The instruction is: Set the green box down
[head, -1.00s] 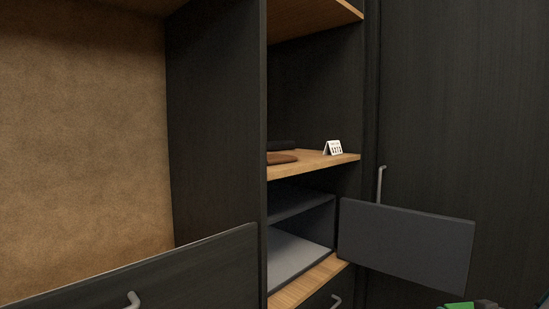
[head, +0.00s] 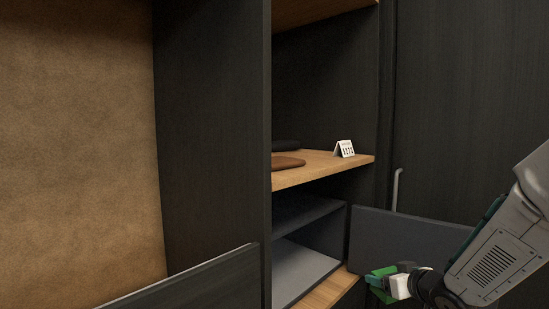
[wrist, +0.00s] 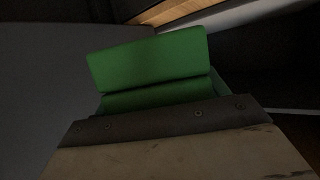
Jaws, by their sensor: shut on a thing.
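The green box (wrist: 150,60) fills the middle of the wrist view, just beyond my gripper's dark, worn finger. In the head view the green box (head: 380,273) shows small at the lower right. My gripper (head: 385,282) is shut on it and holds it in front of the open grey door, beside the open lower compartment. Part of the box is hidden by the gripper. The compartment (head: 300,268) has a grey floor and looks empty where I see it.
The open grey door (head: 420,235) stands out to the right of the compartment. A wooden shelf (head: 320,172) above holds a small white tent card (head: 344,148) and a brown flat item (head: 287,163). A dark drawer front (head: 200,285) juts out at lower left.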

